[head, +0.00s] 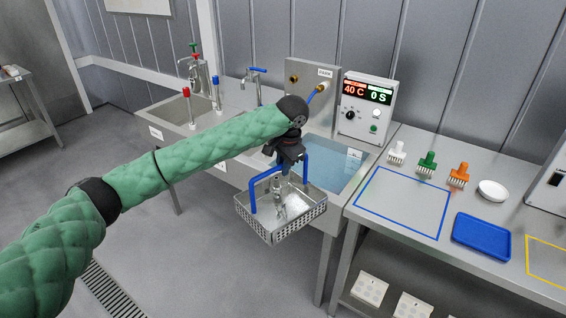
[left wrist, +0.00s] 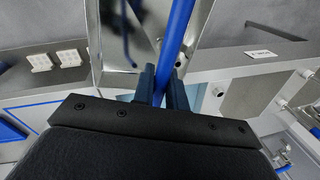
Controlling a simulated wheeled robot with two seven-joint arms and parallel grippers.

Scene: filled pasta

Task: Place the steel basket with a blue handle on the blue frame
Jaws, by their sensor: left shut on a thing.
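The steel basket (head: 284,218) with a blue handle (head: 256,185) hangs in the air in front of the water basin. My left gripper (head: 290,160) is shut on the handle, which also shows between the fingers in the left wrist view (left wrist: 177,45). In that view the gripper's fingertips (left wrist: 163,82) close around the blue bar, with part of the shiny basket (left wrist: 125,35) behind. A metal fitting shows inside the basket. The blue frame (head: 402,201) is a flat outline on the steel table to the right of the basket; its inside is bare. My right gripper is not in view.
The water basin (head: 335,172) lies behind the basket, below a control box (head: 366,106) reading 40 C and 0 S. White, green (head: 427,163) and orange (head: 459,174) brushes stand behind the frame. A blue tray (head: 482,237) and a white dish (head: 493,190) lie to its right.

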